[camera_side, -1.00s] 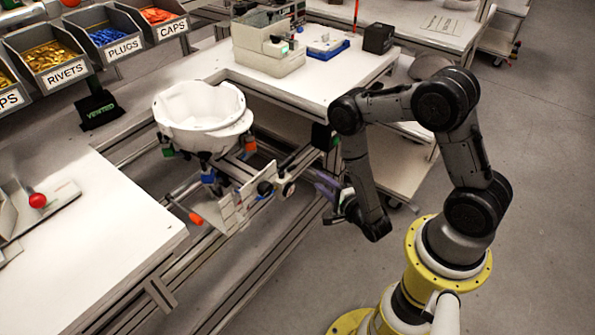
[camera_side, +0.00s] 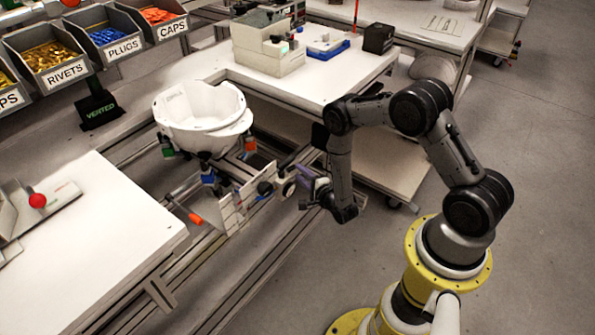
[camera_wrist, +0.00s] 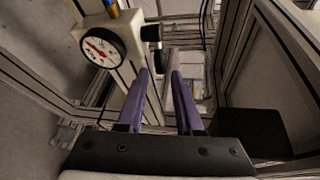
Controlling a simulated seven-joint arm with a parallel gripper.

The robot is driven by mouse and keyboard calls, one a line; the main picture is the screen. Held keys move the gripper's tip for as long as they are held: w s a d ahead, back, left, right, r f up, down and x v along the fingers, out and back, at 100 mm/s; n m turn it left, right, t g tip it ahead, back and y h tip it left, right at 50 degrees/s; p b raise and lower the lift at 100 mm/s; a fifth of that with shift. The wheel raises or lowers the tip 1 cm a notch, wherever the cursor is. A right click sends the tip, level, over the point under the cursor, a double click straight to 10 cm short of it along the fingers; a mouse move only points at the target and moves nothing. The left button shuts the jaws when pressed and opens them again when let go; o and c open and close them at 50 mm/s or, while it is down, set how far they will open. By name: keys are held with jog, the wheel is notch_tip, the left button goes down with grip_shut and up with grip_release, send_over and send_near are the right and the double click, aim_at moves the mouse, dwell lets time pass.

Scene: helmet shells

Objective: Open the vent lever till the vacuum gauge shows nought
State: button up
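The vacuum gauge (camera_wrist: 102,47) has a white dial, black rim and red needle slanting to the upper left; its figures are too small to read. It sits on a pale block at the upper left of the wrist view. A black knob or lever end (camera_wrist: 151,34) sticks out at the block's right side; I cannot tell for sure that it is the vent lever. My gripper (camera_wrist: 160,72) is open and empty, its purple fingers apart, the left tip just below the black part. In the side view my gripper (camera_side: 298,178) is beside the fixture's right end.
A white helmet shell (camera_side: 203,112) sits on the fixture above the rails. An orange handle (camera_side: 195,218) sticks out at the fixture's front. Aluminium frame bars surround the gripper in the wrist view. A bench (camera_side: 335,75) stands behind; open floor lies right.

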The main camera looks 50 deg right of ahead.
aim_at(289, 169)
jog(key=shift+x, duration=1.3)
jog(key=shift+c, duration=0.3)
grip_shut()
